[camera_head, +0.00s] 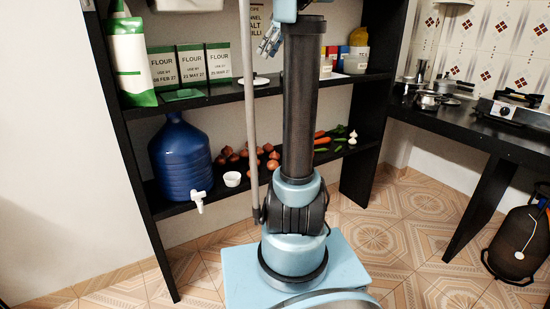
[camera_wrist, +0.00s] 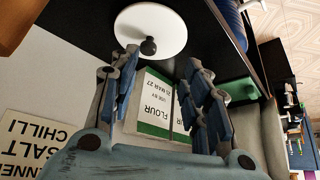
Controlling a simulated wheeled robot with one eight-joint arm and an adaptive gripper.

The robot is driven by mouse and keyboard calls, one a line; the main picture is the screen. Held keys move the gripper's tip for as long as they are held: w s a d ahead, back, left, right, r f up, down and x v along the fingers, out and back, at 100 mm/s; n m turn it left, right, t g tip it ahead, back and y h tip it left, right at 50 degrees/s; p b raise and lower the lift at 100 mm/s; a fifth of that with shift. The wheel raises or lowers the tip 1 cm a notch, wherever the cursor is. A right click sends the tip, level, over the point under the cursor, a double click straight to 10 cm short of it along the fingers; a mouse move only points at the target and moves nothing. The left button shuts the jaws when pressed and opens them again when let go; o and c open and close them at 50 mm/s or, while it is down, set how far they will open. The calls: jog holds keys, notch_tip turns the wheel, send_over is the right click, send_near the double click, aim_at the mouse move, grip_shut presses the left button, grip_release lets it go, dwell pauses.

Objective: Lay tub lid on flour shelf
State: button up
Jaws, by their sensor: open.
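The tub lid (camera_head: 258,82), a white disc with a dark knob, lies flat on the flour shelf (camera_head: 222,95), right of the flour packets. In the wrist view the lid (camera_wrist: 165,22) rests on the dark shelf surface, its knob facing up from the board. My gripper (camera_head: 268,45) is above the lid, apart from it. In the wrist view my gripper (camera_wrist: 160,72) has its fingers spread wide and empty, with the lid just beyond the fingertips. Flour packets (camera_head: 191,65) stand upright at the left; they also show between the fingers (camera_wrist: 155,108).
A flat green item (camera_head: 182,95) and a green-white bag (camera_head: 128,60) share the shelf's left end. Containers (camera_head: 354,64) stand at its right. Below are a blue water jug (camera_head: 182,158), a white bowl (camera_head: 232,179) and vegetables. A stove (camera_head: 515,108) stands at right.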

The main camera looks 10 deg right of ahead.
jog(key=s+a+f+m+h, duration=0.1)
jog(key=s+a+f+m, duration=0.1)
jog(key=s+f, duration=1)
jog(key=s+a+f+m+g+h, duration=0.1)
jog(key=s+f+m, duration=0.3)
jog(key=s+f, duration=0.8)
jog(key=s+a+f+m+h, duration=0.3)
jog(key=s+f+m, duration=0.1)
jog(key=s+f, duration=0.9)
jog(key=shift+s, duration=0.45)
jog(key=shift+w+f, duration=0.25)
jog(key=shift+w, duration=0.2)
